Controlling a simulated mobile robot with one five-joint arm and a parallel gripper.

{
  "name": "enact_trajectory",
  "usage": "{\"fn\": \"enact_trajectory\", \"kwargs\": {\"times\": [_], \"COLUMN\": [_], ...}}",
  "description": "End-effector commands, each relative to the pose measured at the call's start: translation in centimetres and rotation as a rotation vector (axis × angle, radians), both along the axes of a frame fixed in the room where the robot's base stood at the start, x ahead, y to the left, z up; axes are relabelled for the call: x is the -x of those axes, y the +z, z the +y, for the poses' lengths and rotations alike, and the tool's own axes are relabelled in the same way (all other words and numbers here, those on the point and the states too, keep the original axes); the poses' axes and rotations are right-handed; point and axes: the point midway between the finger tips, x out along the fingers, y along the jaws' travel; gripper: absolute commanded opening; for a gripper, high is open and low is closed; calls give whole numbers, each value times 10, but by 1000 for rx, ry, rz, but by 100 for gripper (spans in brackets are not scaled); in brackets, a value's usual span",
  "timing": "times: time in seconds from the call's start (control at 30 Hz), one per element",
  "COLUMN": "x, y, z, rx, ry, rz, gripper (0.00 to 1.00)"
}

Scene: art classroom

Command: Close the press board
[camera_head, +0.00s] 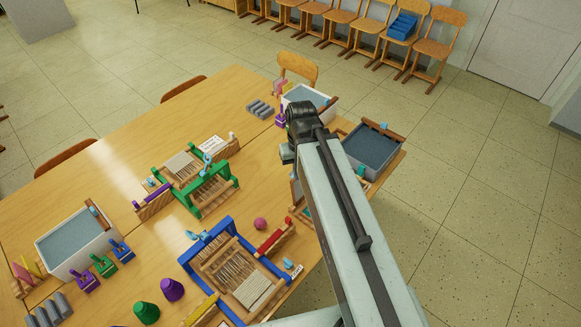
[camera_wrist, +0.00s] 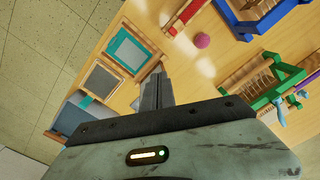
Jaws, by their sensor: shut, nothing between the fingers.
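What looks like the press board is a pair of wooden frames in the wrist view. One half (camera_wrist: 130,49) has a teal border around a grey panel. The other half (camera_wrist: 101,82) is bare wood around a grey panel. The two lie side by side, apparently opened out; the hinge is not clear. My gripper (camera_wrist: 157,72) is shut and empty, seen beside the frames in the wrist view. I cannot tell its height. The head view hides its fingers.
A blue-grey basin (camera_head: 371,150) stands at the table's right edge, another (camera_head: 305,97) behind it. A blue frame (camera_head: 232,268) and a green frame (camera_head: 197,182) stand left of my arm, with a pink ball (camera_head: 260,223) and red bar (camera_head: 274,239) nearby. Open floor lies to the right.

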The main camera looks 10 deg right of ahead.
Motion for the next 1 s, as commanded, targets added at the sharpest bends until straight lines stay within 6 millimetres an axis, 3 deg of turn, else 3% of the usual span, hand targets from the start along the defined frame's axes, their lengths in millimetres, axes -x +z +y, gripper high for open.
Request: {"fn": "enact_trajectory", "kwargs": {"times": [0.2, 0.3, 0.47, 0.63, 1.0], "x": [-109, -136, -141, -141, -152], "y": [-34, -38, -36, -48, -120], "z": [2, 4, 5, 7, 14], "rx": [-52, -57, -57, -56, -57], "ry": [412, 545, 592, 591, 589], "rz": [-124, -170, -184, -183, -183], "gripper": [0, 0, 0, 0, 0]}}
